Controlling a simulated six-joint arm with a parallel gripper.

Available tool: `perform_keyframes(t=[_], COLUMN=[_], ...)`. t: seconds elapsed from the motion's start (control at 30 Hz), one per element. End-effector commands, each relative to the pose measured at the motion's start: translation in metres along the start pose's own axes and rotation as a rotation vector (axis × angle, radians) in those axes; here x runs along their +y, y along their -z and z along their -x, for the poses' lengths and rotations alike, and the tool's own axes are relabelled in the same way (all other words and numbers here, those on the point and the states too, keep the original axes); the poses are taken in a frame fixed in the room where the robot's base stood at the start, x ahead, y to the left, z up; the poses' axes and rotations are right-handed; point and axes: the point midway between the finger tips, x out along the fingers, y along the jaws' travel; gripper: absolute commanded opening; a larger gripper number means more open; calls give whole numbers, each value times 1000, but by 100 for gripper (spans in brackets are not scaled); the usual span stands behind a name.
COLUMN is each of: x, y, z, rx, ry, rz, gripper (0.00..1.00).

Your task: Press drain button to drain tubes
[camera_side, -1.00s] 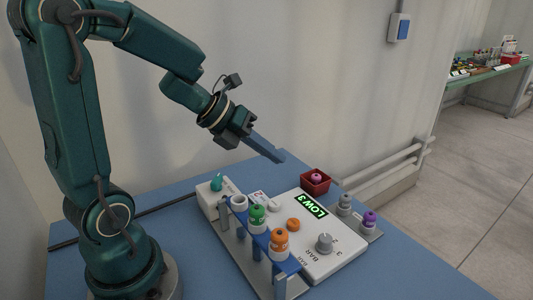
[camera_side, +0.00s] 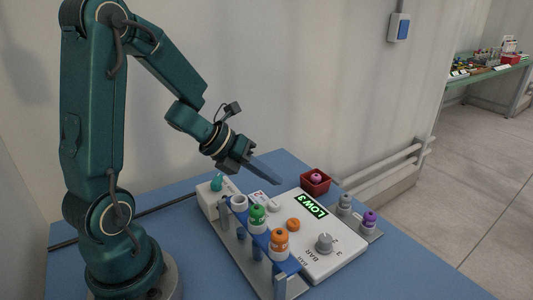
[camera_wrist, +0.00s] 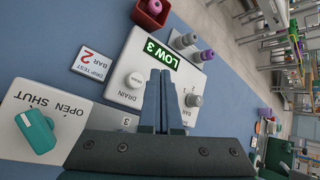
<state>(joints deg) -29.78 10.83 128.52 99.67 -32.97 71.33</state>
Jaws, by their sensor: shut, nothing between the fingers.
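The white drain button (camera_wrist: 135,80) sits on the white control box (camera_wrist: 117,94) beside the word DRAIN. In the side view the same white button (camera_side: 274,205) is on the box's far left part. My gripper (camera_side: 278,182) is shut and empty, tilted down, with its tips above the box and apart from it. In the wrist view my gripper (camera_wrist: 161,72) covers part of the box to the right of the button. The blue tube rack (camera_side: 261,240) holds a green-capped tube (camera_side: 257,214) and an orange-capped tube (camera_side: 279,241).
The box has a green display (camera_side: 306,206) reading LOW 3, an orange button (camera_side: 293,224) and a grey knob (camera_side: 324,242). A teal lever (camera_wrist: 35,132) is by OPEN SHUT. A red bin (camera_side: 315,182) and grey and purple capped pieces (camera_side: 369,218) stand behind.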

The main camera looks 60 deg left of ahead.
Motion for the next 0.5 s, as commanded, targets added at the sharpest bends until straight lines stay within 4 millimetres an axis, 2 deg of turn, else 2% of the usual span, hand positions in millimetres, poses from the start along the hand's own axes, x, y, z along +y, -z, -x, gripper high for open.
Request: perform_keyframes(t=[0.2,0.5], x=[12,18], y=[12,18], z=[-16,-24], rx=[5,0], ry=[-2,-2], rz=[7,0], gripper=[0,0])
